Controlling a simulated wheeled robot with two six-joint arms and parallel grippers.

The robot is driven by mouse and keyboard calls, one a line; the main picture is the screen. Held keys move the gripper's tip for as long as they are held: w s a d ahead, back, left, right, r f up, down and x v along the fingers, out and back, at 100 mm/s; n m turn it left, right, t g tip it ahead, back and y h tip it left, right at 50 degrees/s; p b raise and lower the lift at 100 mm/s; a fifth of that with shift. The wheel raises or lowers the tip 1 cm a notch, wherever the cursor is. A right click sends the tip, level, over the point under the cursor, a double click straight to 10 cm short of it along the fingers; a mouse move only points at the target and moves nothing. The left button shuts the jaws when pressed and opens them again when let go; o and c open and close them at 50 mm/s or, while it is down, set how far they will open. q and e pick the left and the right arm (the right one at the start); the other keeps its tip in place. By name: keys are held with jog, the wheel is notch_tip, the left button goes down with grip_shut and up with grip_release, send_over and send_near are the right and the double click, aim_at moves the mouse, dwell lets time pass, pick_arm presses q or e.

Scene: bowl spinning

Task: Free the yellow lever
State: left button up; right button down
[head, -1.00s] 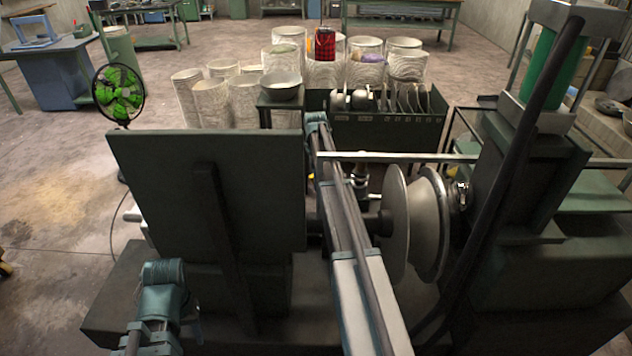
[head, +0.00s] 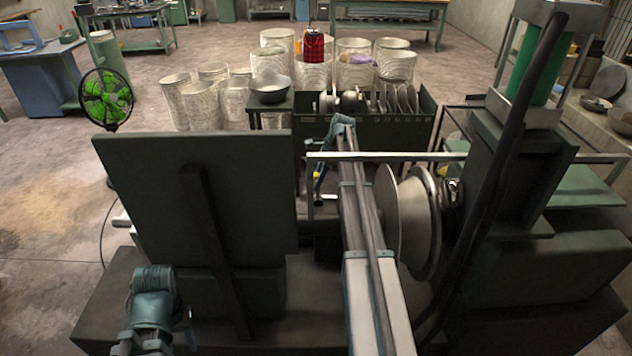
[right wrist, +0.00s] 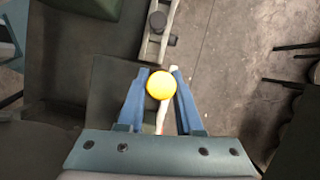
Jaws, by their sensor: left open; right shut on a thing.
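The yellow lever shows in the right wrist view as a round yellow knob (right wrist: 160,85) on a pale rod. My right gripper (right wrist: 159,76) has its two blue fingers on either side of the knob and is shut on it. My left gripper (head: 153,290) is at the lower left, apart from the lever. It is open, though its fingers are hard to make out.
A round metal disc (head: 386,215) and a bowl-shaped form (head: 420,225) sit right of my right arm. A tall machine column (head: 520,160) stands further right. A rack of plates (head: 370,130) is behind.

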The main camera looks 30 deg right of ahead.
jog(key=c, duration=0.6)
grip_release()
jog(key=shift+o, duration=0.2)
jog(key=shift+r, duration=0.1)
jog(key=p+v, duration=1.3)
jog(key=shift+r, duration=0.3)
jog(key=shift+d, duration=0.1)
jog(key=shift+c, duration=0.2)
